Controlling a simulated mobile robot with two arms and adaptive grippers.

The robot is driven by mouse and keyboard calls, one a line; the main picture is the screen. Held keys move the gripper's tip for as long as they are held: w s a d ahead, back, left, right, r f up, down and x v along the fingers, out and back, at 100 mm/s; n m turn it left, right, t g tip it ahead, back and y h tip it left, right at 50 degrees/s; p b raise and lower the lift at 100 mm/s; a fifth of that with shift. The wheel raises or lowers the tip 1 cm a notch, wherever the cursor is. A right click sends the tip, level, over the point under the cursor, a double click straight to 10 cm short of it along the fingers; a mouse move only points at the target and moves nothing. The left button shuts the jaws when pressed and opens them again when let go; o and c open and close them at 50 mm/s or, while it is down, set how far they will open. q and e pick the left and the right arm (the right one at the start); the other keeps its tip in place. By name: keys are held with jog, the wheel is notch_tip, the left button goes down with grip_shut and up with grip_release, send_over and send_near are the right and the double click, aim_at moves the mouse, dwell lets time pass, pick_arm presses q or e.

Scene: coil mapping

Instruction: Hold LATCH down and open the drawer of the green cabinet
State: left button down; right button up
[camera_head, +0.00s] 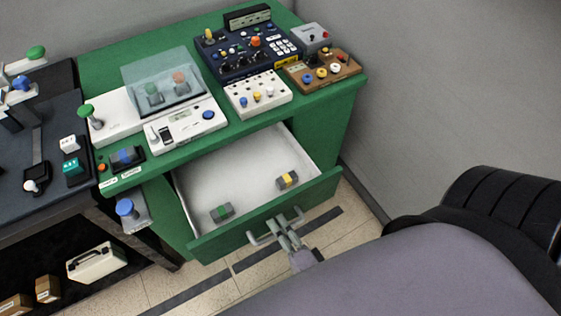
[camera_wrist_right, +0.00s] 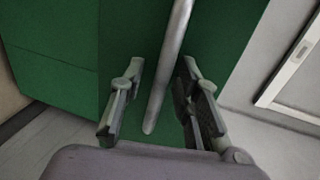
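The green cabinet (camera_head: 345,105) stands in the middle of the head view. Its drawer (camera_head: 215,244) is pulled out, showing a pale inside. The metal drawer handle (camera_head: 262,238) is on the front. My right gripper (camera_head: 286,226) is at the handle. In the right wrist view, the fingers of my right gripper (camera_wrist_right: 160,100) are spread, with the handle bar (camera_wrist_right: 167,75) between them and gaps at the sides. A blue button in a dark housing (camera_head: 126,157) sits on the cabinet's left front corner; its label is too small to read. My left gripper is not visible.
A green-and-grey block (camera_head: 221,212) and a yellow-and-grey block (camera_head: 288,180) lie in the drawer. Control panels, including a dark console (camera_head: 245,52), cover the cabinet top. A blue knob (camera_head: 126,207) sticks out left of the drawer. A dark bench (camera_head: 55,205) adjoins the left.

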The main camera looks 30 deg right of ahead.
jog(key=v, duration=1.2)
dwell(0.5)
